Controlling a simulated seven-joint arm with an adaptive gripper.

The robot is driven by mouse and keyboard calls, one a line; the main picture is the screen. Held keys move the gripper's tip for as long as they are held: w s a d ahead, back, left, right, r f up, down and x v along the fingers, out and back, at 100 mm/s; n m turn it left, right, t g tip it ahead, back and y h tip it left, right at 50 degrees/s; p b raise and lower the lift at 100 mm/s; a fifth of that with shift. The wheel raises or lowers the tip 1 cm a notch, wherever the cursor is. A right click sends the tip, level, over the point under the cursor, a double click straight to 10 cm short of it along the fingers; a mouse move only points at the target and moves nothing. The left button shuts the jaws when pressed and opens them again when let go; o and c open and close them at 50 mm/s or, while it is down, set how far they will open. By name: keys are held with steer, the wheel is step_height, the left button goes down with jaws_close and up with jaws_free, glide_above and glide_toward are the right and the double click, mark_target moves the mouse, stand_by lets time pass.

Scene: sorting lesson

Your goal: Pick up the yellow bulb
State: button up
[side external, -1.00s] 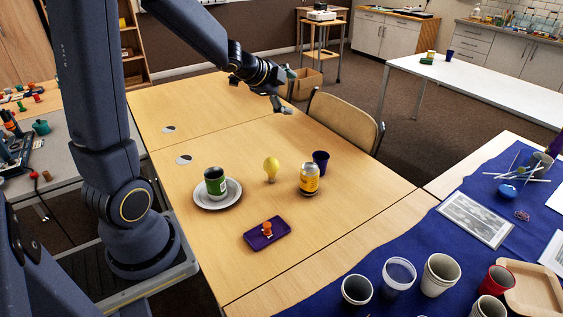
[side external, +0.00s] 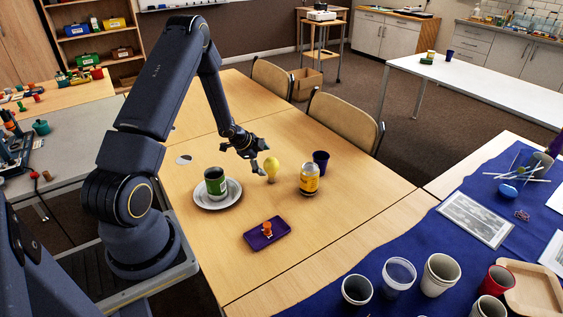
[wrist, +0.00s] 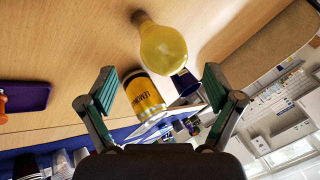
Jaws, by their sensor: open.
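The yellow bulb (side external: 271,168) stands on the wooden table, between the plate and the yellow can. In the wrist view the bulb (wrist: 163,47) lies ahead of my fingers, a little above the middle of the gap. My gripper (side external: 260,160) is low over the table, just left of the bulb in the side view. Its two green-padded fingers are spread wide in the wrist view (wrist: 160,88), with nothing held between them. I cannot tell whether a finger touches the bulb in the side view.
A yellow can (side external: 309,180) and a dark blue cup (side external: 320,162) stand right of the bulb. A white plate (side external: 232,199) holds a green-labelled cup (side external: 215,182). Chairs (side external: 345,118) stand behind the table.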

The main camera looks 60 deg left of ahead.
mark_target(272, 166)
steer(key=shift+x, duration=3.1)
steer(key=shift+r, duration=0.1)
steer(key=c, duration=1)
